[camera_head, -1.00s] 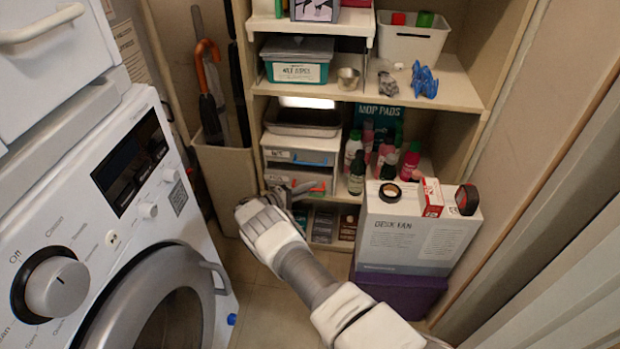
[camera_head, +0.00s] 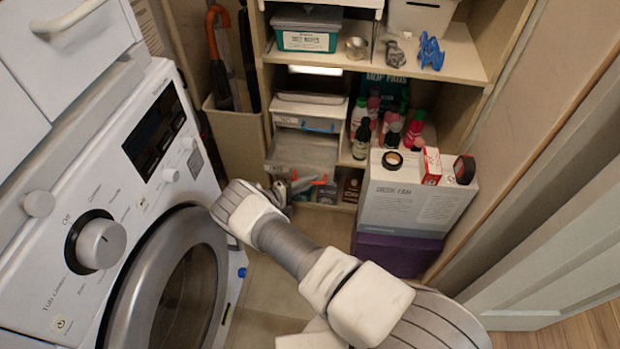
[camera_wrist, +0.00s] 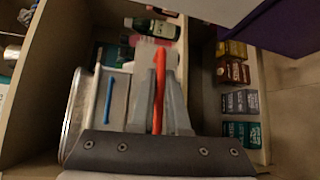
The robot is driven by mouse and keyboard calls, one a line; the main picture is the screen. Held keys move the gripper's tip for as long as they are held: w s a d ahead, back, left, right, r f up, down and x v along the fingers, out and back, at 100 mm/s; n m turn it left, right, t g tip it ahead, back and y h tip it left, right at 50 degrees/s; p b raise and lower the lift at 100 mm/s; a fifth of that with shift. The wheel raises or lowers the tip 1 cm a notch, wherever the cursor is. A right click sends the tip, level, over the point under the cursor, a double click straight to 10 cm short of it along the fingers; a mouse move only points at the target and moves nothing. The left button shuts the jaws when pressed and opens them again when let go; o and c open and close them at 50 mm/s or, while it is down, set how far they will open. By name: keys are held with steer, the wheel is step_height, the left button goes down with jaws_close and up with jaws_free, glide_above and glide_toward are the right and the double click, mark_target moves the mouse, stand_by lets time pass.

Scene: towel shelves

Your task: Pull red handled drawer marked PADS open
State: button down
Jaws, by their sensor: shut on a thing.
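The red handle (camera_head: 318,182) is on the front of the lower drawer (camera_head: 302,152) of a small drawer unit. The drawer stands out from the unit, and its top side shows. My gripper (camera_head: 292,186) is at the drawer front. In the wrist view, my gripper (camera_wrist: 161,80) is shut on the red handle (camera_wrist: 158,95), which runs between the two fingers. I cannot read the drawer's marking.
The blue-handled drawer (camera_head: 308,122) above is shut. A washing machine (camera_head: 130,200) stands close on the left. The desk fan box (camera_head: 415,195) on a purple bin (camera_head: 395,252) stands to the right. Bottles (camera_head: 362,138) stand beside the drawers. Several small boxes (camera_wrist: 232,72) lie low down.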

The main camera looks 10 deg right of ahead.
steer(key=c, duration=0.9)
jaws_free()
steer(key=shift+r, duration=0.1)
steer(key=shift+r, duration=0.25)
steer(key=shift+o, duration=0.3)
steer(key=r+p, duration=0.2)
steer(key=r, duration=0.2)
steer(key=shift+d+r, duration=0.15)
steer(key=shift+d, duration=0.05)
steer(key=s+d+r+p, duration=0.1)
steer(key=d+r, duration=0.1)
steer(key=d, duration=0.1)
steer(key=s+d+r+p, duration=0.2)
steer(key=d, duration=0.1)
steer(key=s+d+r+p, duration=0.1)
steer(key=d+r, duration=0.1)
steer(key=d, duration=0.1)
steer(key=shift+s+d, duration=0.2)
steer(key=shift+s, duration=0.1)
steer(key=shift+c, duration=0.4)
steer(key=shift+s+d+r, duration=0.1)
steer(key=shift+s+d, duration=0.15)
steer(key=shift+d, duration=0.15)
